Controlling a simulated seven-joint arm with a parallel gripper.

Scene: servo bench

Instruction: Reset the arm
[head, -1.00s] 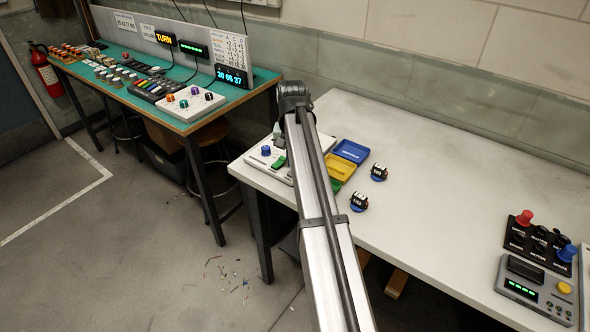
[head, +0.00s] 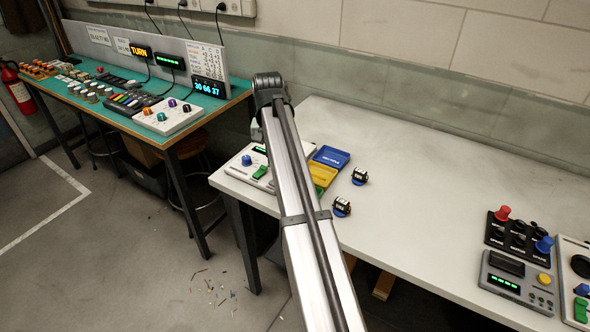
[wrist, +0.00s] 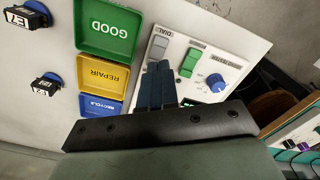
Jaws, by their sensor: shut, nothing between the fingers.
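My gripper (wrist: 157,86) shows in the wrist view with its dark fingers together and nothing between them. It is over or in front of the white test panel (wrist: 215,50), which has a blue knob, a green switch and a grey switch. I cannot tell whether the fingers touch it. In the head view, my arm runs up the middle and hides the gripper and part of the panel (head: 238,172). Beside the panel are a green GOOD tray (wrist: 108,28), a yellow REPAIR tray (wrist: 102,75) and a blue RECYCLE tray (wrist: 100,106).
Two small black units on blue discs (head: 360,176) (head: 341,206) stand right of the trays. Control boxes (head: 517,280) fill the white table's right end. A green bench (head: 118,118) with panels and displays is at the left. The white table's middle (head: 430,180) is clear.

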